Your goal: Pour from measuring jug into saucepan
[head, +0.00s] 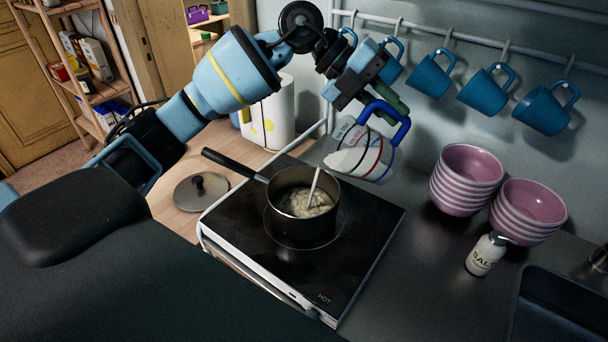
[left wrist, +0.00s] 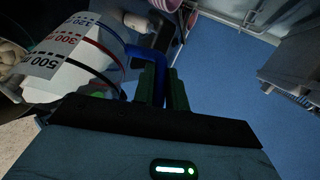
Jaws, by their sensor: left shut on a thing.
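The measuring jug (head: 362,152), clear with a blue handle and printed marks, is tilted in the air above the right side of the saucepan. White contents show inside it, and a thin white stream falls from its lip into the pan. The dark saucepan (head: 304,232) sits on the hob and holds a pale, lumpy mixture. My left gripper (head: 382,108) is shut on the jug's blue handle. In the left wrist view the green fingers (left wrist: 164,88) close around the handle, with the jug (left wrist: 75,55) at upper left. My right gripper is not in view.
The saucepan stands on a black hob (head: 345,265), its handle pointing back left. A lid (head: 201,190) lies left of the hob. Stacked pink bowls (head: 464,178) and a salt shaker (head: 486,254) stand right. Blue mugs (head: 430,76) hang from a rail behind. A paper roll (head: 267,118) stands behind.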

